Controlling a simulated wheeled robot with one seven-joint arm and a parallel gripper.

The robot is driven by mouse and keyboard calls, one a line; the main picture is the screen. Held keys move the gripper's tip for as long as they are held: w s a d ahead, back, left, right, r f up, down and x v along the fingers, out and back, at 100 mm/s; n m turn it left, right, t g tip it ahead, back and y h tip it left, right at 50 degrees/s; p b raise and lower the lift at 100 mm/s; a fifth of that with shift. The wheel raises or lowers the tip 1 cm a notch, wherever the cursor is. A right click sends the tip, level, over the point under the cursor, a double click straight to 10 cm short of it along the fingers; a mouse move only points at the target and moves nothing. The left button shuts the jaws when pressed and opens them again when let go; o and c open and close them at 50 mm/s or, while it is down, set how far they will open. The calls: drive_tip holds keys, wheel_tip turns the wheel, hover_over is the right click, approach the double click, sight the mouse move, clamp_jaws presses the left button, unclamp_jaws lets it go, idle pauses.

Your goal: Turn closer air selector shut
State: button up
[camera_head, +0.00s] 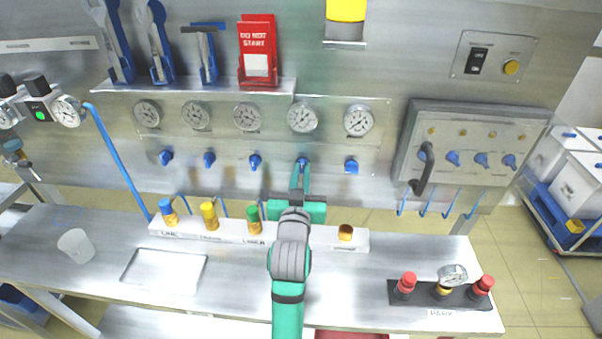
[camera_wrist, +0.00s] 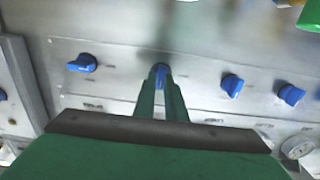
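Several blue selector knobs sit in a row on the steel panel below the gauges. My gripper (camera_head: 301,166) reaches up to the fourth blue knob from the left (camera_head: 302,160). In the wrist view, which shows the panel upside down, my gripper's narrow fingers (camera_wrist: 160,78) are close together with this blue knob (camera_wrist: 160,70) between their tips; they look shut on its upright handle. The label for this knob is not readable, so I cannot confirm it is the closer air selector. The fifth knob (camera_head: 351,166) lies sideways and also shows in the wrist view (camera_wrist: 82,63).
Gauges (camera_head: 302,118) line the panel above the knobs. A grey box with a curved handle (camera_head: 421,170) is to the right.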

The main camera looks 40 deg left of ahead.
clamp_jaws()
drive_tip(key=shift+n, duration=0.4)
drive_tip(key=n, duration=0.4)
drive_tip(key=shift+a+f+n, duration=0.1)
drive_tip(key=shift+n, duration=0.2)
drive_tip(key=n, duration=0.5)
drive_tip(key=shift+n, duration=0.3)
drive_tip(key=shift+s+a+f+n, duration=0.1)
drive_tip(key=shift+n, duration=3.4)
drive_tip(key=o, duration=0.6)
unclamp_jaws()
